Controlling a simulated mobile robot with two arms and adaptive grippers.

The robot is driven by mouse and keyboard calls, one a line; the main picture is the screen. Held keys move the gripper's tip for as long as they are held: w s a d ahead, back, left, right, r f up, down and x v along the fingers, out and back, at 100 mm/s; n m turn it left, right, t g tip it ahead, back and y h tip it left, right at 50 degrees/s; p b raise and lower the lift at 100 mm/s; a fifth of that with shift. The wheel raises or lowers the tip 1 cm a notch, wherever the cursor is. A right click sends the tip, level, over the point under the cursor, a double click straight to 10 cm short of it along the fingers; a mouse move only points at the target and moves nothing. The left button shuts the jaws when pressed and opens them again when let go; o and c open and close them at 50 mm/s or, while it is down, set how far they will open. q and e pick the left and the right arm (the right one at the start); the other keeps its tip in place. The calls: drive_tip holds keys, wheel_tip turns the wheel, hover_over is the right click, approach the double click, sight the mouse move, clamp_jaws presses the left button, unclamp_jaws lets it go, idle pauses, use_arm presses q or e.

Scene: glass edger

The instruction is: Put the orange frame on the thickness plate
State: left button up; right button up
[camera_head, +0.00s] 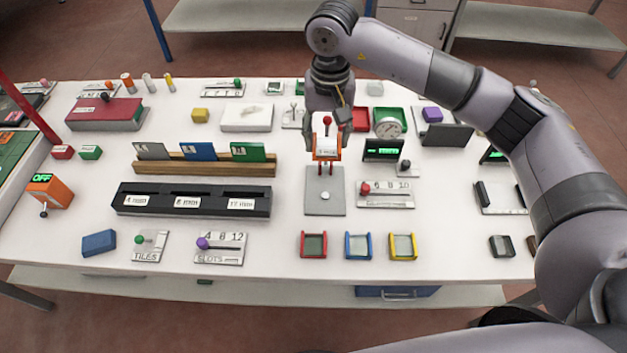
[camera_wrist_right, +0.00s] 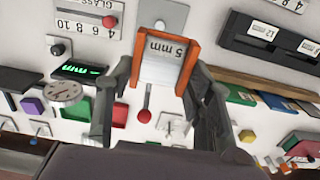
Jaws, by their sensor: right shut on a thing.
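The orange frame (camera_head: 316,153) is in my right gripper (camera_head: 324,148), above the rear end of a grey plate with a pale round knob (camera_head: 318,205). Two thin reddish prongs show below the frame. In the right wrist view the orange frame (camera_wrist_right: 190,66) surrounds a pale panel marked "5 mm", with the fingers of my right gripper (camera_wrist_right: 160,88) on both sides of it. The grey plate (camera_wrist_right: 163,15) shows partly there, beyond the frame. No label on the grey plate is readable, so I cannot tell if it is the thickness plate. My left gripper is out of view.
A black slotted rack (camera_head: 192,214) stands left of the plate. A slider plate with a red knob (camera_head: 385,202) is at its right. Red (camera_head: 313,257), blue and yellow small trays lie in front. A dial gauge (camera_head: 388,127) and a red-knobbed lever (camera_head: 327,119) stand behind.

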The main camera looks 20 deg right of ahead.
sight(325, 193)
wheel_tip(325, 193, down, 17)
drive_tip(key=p, duration=0.4)
drive_tip(key=shift+s+d+r+p, duration=0.1)
drive_tip(key=shift+r+p, duration=0.1)
drive_tip(key=shift+p, duration=0.2)
drive_tip(key=shift+f, duration=0.2)
drive_tip(key=shift+f+b, duration=0.15)
drive_tip(key=shift+b, duration=0.15)
drive_tip(key=o, duration=1.3)
